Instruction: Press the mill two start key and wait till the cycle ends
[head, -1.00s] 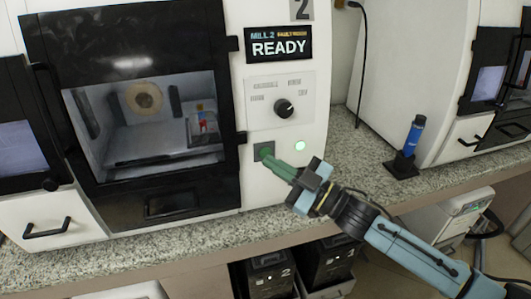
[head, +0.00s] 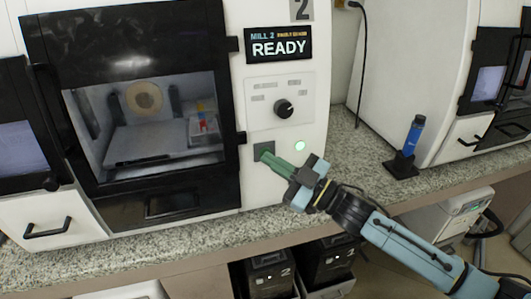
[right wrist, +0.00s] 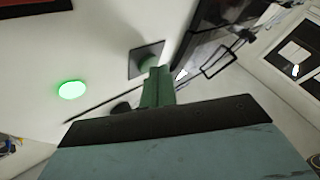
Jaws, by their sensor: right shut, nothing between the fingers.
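Mill two (head: 285,190) is a white machine with a black-framed door (head: 120,35), which is shut. Its display (head: 279,45) reads READY. The start key (head: 264,150) is a green button on a dark square plate below the knob; the plate (right wrist: 134,60) also shows in the right wrist view. My right gripper (head: 268,157), green-fingered, is shut and empty, its tips right in front of the key. The tips (right wrist: 158,70) partly cover the green key in the right wrist view. I cannot tell whether they touch it. My left gripper is not in view.
A round green light (head: 301,146) glows right of the key. A black knob (head: 284,108) sits above. A blue bottle in a black holder (head: 401,167) stands on the speckled counter (head: 350,165) to the right. Another machine (head: 430,80) stands further right.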

